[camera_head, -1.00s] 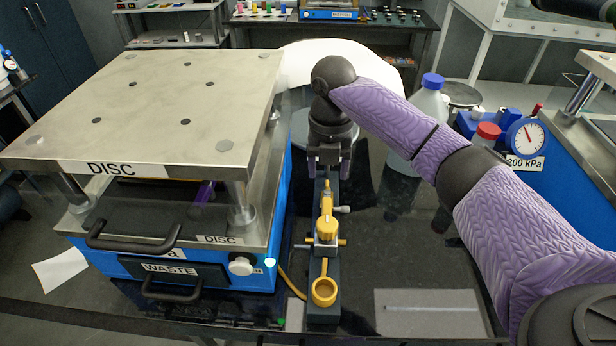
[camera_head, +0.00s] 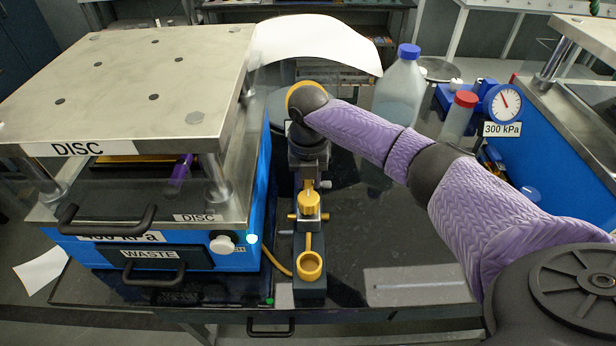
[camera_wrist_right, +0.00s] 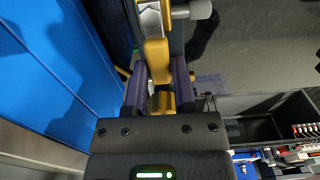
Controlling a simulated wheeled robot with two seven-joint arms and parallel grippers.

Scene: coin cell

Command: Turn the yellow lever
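The yellow lever (camera_wrist_right: 156,55) belongs to a narrow dark device (camera_head: 309,290) with a yellow knob (camera_head: 308,202) and a yellow ring cup (camera_head: 309,265). In the head view only a small part of the lever (camera_head: 309,185) shows just in front of my right gripper (camera_head: 308,168). The right gripper points down at the device's far end. In the right wrist view its two purple fingers (camera_wrist_right: 160,88) stand close on either side of the lever. I cannot tell whether they press on it. My left gripper is not in view.
The DISC press (camera_head: 130,85) stands close on the left, with a WASTE drawer (camera_head: 150,270) below. On the right are a blue-capped bottle (camera_head: 400,90), a red-capped bottle (camera_head: 458,115) and a gauge (camera_head: 503,102).

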